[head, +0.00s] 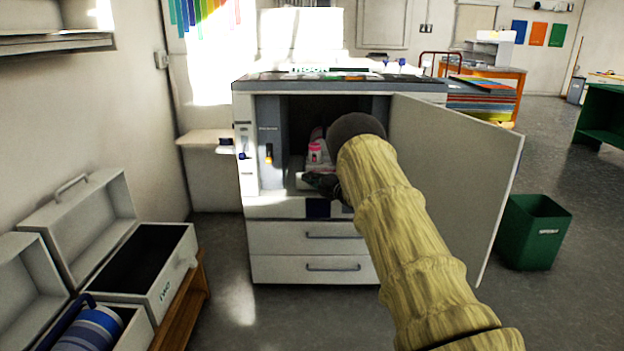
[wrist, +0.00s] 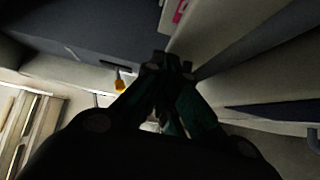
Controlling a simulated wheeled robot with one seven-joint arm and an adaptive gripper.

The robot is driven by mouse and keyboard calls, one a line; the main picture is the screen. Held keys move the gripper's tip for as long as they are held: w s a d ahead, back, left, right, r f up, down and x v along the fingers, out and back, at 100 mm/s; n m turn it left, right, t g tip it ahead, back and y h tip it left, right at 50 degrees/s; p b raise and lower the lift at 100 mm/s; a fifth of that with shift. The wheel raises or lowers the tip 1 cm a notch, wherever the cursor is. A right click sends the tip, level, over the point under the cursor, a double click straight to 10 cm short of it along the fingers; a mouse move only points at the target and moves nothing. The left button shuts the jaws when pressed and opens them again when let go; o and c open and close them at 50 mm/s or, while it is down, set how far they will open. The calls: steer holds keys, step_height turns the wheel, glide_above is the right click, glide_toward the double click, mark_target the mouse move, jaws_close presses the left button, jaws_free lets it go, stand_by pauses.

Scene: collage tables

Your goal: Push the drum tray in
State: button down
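The white machine (head: 305,212) stands ahead with its front door (head: 455,160) swung open to the right. In its dark opening is a pale part with a pink label (head: 315,150), which looks like the drum tray. My arm hides much of it, so how far it sticks out is unclear. My gripper (head: 322,183) is at the opening, low in front of this part. In the wrist view, the fingertips (wrist: 167,62) are together and nothing shows between them. They are close to the pale labelled surface (wrist: 205,32); contact cannot be told.
An orange-yellow tab (head: 268,153) is on the grey panel left of the opening. Drawers with handles (head: 333,237) lie below. A green bin (head: 533,232) stands right of the door. Open white boxes (head: 150,262) sit on a low wooden bench at left. The floor between is clear.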

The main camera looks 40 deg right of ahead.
steer(key=s+p, duration=0.4)
steer(key=s, duration=0.9)
steer(key=s+a+f+m+g+h, duration=0.1)
steer(key=s+a+f+m+g, duration=0.1)
steer(key=s+a+f+m, duration=0.4)
steer(key=s+a+f+m+g+h, duration=0.15)
steer(key=s+a+f, duration=0.25)
steer(key=a+f, duration=0.55)
steer(key=s+a+f+m+g+h, duration=0.1)
steer(key=s+a+f+m+g, duration=0.3)
steer(key=f, duration=0.6)
steer(key=s+a+f+m+g, duration=0.25)
steer(key=s+a, duration=0.35)
steer(key=s, duration=0.3)
steer(key=s+a+f+m+g, duration=0.2)
steer(key=s+a+f, duration=0.2)
steer(key=s+a, duration=0.45)
steer(key=s+a+f+m+g, duration=0.2)
steer(key=s+a+f, duration=0.15)
steer(key=s, duration=0.75)
steer(key=s+a+r+m+g, duration=0.2)
steer(key=s+a+g, duration=0.35)
steer(key=s, duration=0.85)
step_height(320, 180, up, 32)
steer(key=a+t+p, duration=0.1)
steer(key=p, duration=3.1)
steer(key=shift+f+t+y, duration=0.2)
steer(key=shift+t+y, duration=0.15)
steer(key=shift+y, duration=0.1)
